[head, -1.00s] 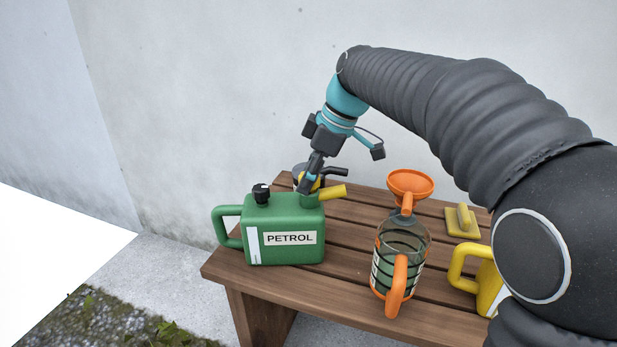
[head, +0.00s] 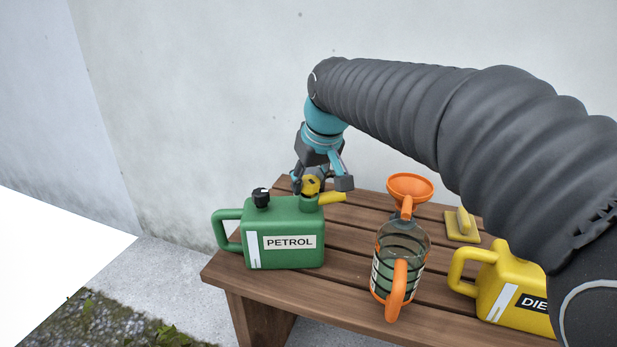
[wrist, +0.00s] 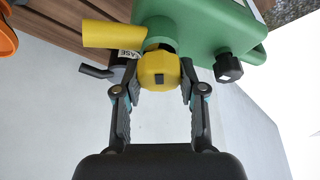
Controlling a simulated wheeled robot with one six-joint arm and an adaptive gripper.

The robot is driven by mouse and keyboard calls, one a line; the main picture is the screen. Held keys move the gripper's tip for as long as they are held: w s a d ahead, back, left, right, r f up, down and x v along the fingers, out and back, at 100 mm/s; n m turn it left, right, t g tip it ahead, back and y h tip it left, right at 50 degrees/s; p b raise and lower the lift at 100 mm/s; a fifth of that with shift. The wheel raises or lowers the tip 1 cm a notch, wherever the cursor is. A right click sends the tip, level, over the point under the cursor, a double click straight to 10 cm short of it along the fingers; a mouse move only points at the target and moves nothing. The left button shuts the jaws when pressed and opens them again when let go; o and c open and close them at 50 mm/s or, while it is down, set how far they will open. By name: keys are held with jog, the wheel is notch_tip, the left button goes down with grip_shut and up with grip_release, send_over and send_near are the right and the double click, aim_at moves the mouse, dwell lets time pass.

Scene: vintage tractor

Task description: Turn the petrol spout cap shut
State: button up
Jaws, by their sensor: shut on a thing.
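The green petrol can (head: 285,230) stands upright on the wooden bench, with its label facing my head camera. Its yellow spout cap (head: 311,184) sits on the can's right end beside the yellow spout (head: 332,197). In the wrist view the cap (wrist: 159,70) is a yellow faceted knob with a small dark square on it, and the yellow spout (wrist: 112,34) points left. My gripper (head: 311,181) is at the cap from above; in the wrist view its two fingers (wrist: 158,88) stand on either side of the cap, shut on it. The cap's thread is hidden.
A black cap (head: 261,197) is on the can's left. An orange-handled jug (head: 401,262) with an orange funnel (head: 409,187) stands to the right, then a yellow diesel can (head: 510,290) and a yellow float-like block (head: 461,224). A grey container with a lever (wrist: 96,71) is close by. A wall stands behind.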

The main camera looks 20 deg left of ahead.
jog(key=m, duration=0.2)
jog(key=m+h, duration=0.1)
jog(key=m, duration=0.1)
jog(key=shift+m+t+h, duration=0.3)
jog(key=shift+t, duration=0.1)
dwell(0.4)
jog(key=o, duration=1.2)
jog(key=v, duration=1.2)
jog(key=shift+d, duration=0.1)
